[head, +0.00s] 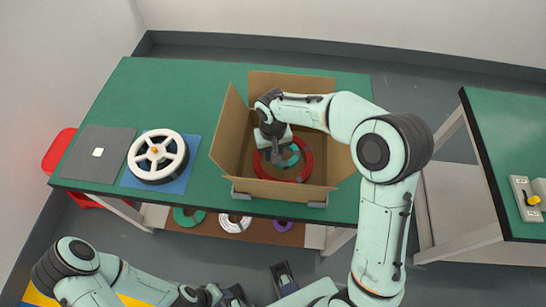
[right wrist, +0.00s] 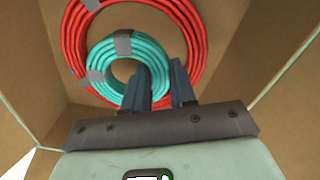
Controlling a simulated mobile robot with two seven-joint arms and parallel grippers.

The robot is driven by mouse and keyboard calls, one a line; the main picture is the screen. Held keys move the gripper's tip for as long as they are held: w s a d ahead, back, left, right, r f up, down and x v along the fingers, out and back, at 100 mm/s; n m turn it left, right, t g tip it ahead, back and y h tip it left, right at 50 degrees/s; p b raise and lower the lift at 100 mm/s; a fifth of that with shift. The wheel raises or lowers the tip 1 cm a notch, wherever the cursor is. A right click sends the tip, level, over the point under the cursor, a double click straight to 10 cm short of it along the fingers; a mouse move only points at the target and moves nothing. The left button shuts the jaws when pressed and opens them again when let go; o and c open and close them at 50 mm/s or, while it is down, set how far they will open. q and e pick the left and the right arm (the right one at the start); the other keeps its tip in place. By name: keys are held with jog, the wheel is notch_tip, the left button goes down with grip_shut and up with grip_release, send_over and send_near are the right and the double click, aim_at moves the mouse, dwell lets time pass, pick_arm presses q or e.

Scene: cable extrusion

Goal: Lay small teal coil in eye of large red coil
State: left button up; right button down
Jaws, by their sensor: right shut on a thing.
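The large red coil (head: 304,171) lies flat on the floor of an open cardboard box (head: 232,118). It also shows in the right wrist view (right wrist: 196,38). The small teal coil (head: 292,158) is within the red coil's ring in the picture; in the right wrist view (right wrist: 122,46) grey tape bands show on it. My right gripper (right wrist: 160,85) reaches down into the box and is shut on the teal coil's near side. I cannot tell whether the teal coil touches the box floor. My left gripper (head: 235,294) is low at the front, away from the table; its jaws are unclear.
The box walls and raised flaps surround my right gripper. A white spool (head: 158,155) on a blue mat and a grey plate (head: 95,155) lie left on the green table (head: 185,85). Several coils lie on the shelf below. A red bin (head: 58,150) stands far left.

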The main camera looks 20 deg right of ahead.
jog(key=shift+f, duration=1.6)
jog(key=shift+f+b, duration=0.25)
jog(key=shift+b, duration=0.05)
jog(key=c, duration=0.9)
grip_release()
jog(key=shift+r, duration=0.1)
jog(key=shift+r, duration=0.5)
notch_tip(320, 180, up, 11)
jog(key=shift+r+p, duration=0.2)
jog(key=shift+p, duration=0.6)
